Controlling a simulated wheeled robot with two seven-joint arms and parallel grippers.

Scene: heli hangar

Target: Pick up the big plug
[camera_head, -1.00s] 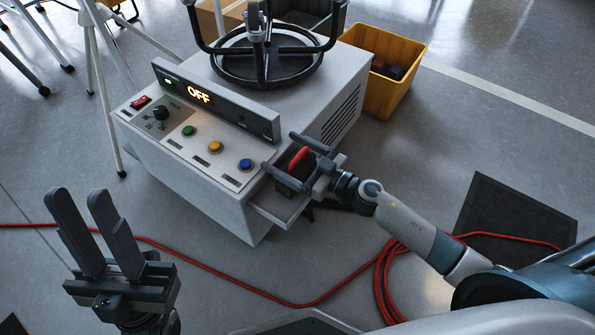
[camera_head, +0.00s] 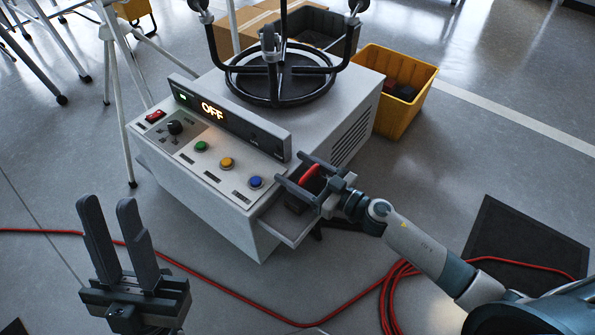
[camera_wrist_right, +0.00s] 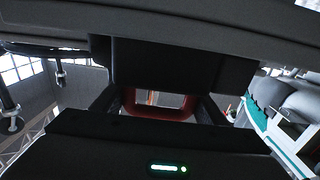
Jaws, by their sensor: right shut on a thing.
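The big plug (camera_head: 309,177), dark with a red handle, is at the small pull-out tray (camera_head: 290,231) on the front right corner of the machine. My right gripper (camera_head: 294,171) is shut on it from the right, one finger on each side. Whether the plug touches the tray is hard to tell. In the right wrist view the red loop handle (camera_wrist_right: 160,110) shows between the dark fingers. My left gripper (camera_head: 110,208) is open and empty, pointing up at the lower left, away from the plug.
The white machine (camera_head: 190,190) has an OFF display, a knob, a red switch and green, yellow and blue buttons. A black round frame (camera_head: 283,88) stands on top. A yellow bin (camera_head: 405,115) is behind right. A red cable (camera_head: 240,307) and a black mat (camera_head: 525,245) lie on the floor.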

